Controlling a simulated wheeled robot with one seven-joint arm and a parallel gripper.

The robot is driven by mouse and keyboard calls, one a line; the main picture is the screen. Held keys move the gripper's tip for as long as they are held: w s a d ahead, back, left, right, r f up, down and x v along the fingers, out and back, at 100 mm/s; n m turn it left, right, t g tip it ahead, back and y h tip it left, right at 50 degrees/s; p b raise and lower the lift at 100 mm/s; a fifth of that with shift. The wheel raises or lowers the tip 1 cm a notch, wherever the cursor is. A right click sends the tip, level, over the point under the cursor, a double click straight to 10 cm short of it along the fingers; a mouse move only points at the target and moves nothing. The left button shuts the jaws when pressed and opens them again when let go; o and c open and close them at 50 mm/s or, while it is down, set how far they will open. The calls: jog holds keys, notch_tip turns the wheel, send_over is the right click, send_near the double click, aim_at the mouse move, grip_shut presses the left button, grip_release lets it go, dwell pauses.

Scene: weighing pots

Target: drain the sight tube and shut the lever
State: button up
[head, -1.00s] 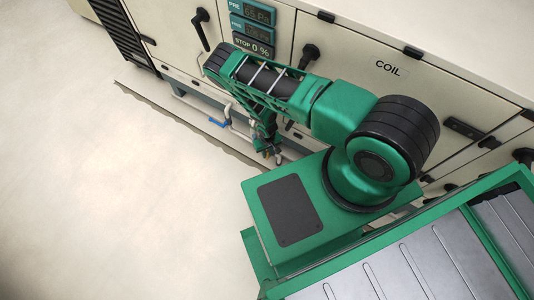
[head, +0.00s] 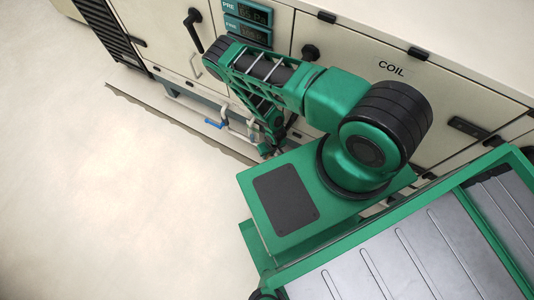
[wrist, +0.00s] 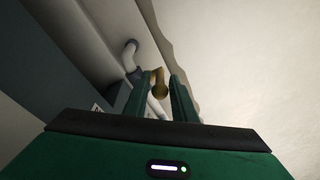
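In the head view, a blue lever (head: 214,123) sits on low pale pipework under the cabinet. A pale upright piece (head: 253,130), perhaps the sight tube, stands to its right, partly hidden by my arm. My gripper (head: 266,150) hangs low beside this pipework. In the wrist view, my gripper (wrist: 161,90) has its two fingers apart, with a rounded brass-coloured piece (wrist: 158,82) showing in the gap. I cannot tell whether the fingers touch it. A white pipe (wrist: 134,72) with a grey collar runs beside it. The blue lever does not show in the wrist view.
The beige cabinet (head: 365,100) marked COIL stands behind my arm, with black handles (head: 193,28) and pressure displays (head: 247,23). A dark louvred panel (head: 100,25) is at its left. The pale floor (head: 120,200) is clear at left.

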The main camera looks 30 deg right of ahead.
jog(key=shift+w+r, duration=0.1)
jog(key=shift+r, duration=0.3)
jog(key=r, duration=0.6)
jog(key=shift+s+d+r, duration=0.3)
jog(key=shift+s, duration=0.1)
